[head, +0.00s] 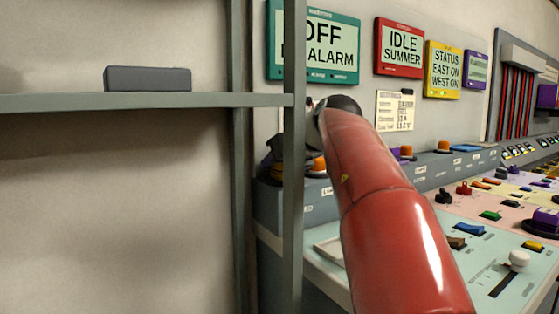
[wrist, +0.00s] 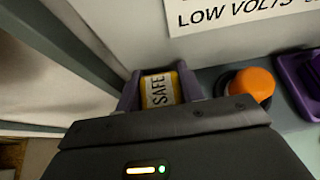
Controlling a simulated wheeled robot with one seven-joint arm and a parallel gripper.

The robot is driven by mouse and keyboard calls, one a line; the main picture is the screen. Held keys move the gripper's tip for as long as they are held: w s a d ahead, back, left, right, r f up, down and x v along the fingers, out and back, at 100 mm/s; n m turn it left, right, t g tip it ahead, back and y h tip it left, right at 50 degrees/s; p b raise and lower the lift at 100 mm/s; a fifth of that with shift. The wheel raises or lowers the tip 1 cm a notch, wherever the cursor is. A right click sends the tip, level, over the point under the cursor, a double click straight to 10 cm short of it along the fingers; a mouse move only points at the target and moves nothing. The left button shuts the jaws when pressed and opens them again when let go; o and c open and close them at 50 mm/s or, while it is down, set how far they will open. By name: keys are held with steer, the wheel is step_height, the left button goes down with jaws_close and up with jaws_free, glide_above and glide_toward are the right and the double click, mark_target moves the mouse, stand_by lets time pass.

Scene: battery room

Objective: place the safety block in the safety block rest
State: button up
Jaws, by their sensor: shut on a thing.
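The safety block (wrist: 158,90) is yellow with a pale label reading SAFE. In the wrist view it sits between the two purplish fingers of my gripper (wrist: 160,84), which is shut on it. The dark gripper body hides its lower part. Whether the block touches the grey surface below it cannot be told. In the head view my red arm reaches toward the left end of the console, and the block is not clearly visible. I cannot identify the safety block rest for certain in either view.
A grey shelf (head: 60,103) with upright posts stands at the left, and a dark grey box (head: 148,78) lies on it. An orange button (wrist: 252,84) and a purple tray-like part (wrist: 302,80) are right of the gripper. The console (head: 455,240) extends right, crowded with controls.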

steer(key=o, duration=1.1)
steer(key=shift+f, duration=0.15)
steer(key=shift+r, duration=0.25)
steer(key=b+v, duration=0.1)
steer(key=v, duration=1.1)
steer(key=shift+f, duration=0.1)
